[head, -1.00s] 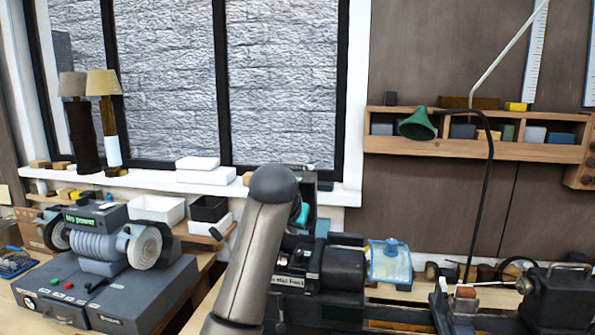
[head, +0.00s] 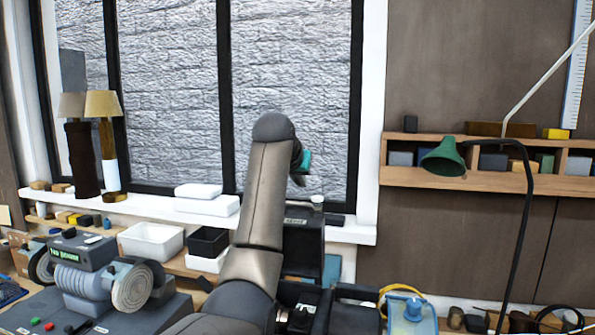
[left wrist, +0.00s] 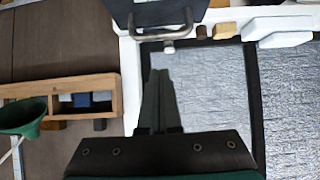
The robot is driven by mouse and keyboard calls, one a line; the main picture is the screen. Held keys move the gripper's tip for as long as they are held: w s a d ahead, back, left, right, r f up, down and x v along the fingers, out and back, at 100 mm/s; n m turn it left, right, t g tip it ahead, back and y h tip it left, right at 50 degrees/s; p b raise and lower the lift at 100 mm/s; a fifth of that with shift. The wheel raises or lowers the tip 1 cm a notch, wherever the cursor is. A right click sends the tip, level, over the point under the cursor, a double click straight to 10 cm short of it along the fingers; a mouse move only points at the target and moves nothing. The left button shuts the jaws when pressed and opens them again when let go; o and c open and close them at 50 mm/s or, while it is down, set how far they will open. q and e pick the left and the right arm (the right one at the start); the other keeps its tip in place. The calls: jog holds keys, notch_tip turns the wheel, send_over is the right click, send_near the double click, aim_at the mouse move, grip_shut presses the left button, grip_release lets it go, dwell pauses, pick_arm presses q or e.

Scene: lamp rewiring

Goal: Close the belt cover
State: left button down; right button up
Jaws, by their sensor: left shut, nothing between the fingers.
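The belt cover appears to be the dark upright panel (head: 304,243) with a small label, standing raised behind my left arm in the head view. In the left wrist view a dark panel with a metal bar handle (left wrist: 160,33), likely the same cover, is at the top edge. My left gripper (head: 301,172) is mostly hidden behind its own arm, above the panel and in front of the window. Its fingers (left wrist: 160,75) are shut and empty in the left wrist view, apart from the handle. My right gripper is not in view.
The dark machine (head: 345,308) below the panel is partly hidden by my arm. A grinder (head: 85,280) stands left, with white (head: 150,241) and black (head: 208,241) bins behind it. A green lamp (head: 444,158) hangs right before a wooden shelf (head: 480,180).

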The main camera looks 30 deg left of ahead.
aim_at(300, 203)
pick_arm(q)
jog(key=p+x, duration=0.1)
jog(key=x, duration=0.3)
jog(key=shift+w+f, duration=0.2)
jog(key=shift+w, duration=0.15)
jog(key=shift+s+d+f+p, duration=0.15)
jog(key=shift+s+f+p, duration=0.05)
jog(key=shift+s, duration=0.4)
jog(key=shift+s+d+f+p, duration=0.15)
jog(key=shift+s+d, duration=0.05)
jog(key=shift+s, duration=0.45)
jog(key=shift+s+d+f+p, duration=0.15)
jog(key=shift+s+f+p, duration=0.05)
jog(key=shift+s, duration=0.5)
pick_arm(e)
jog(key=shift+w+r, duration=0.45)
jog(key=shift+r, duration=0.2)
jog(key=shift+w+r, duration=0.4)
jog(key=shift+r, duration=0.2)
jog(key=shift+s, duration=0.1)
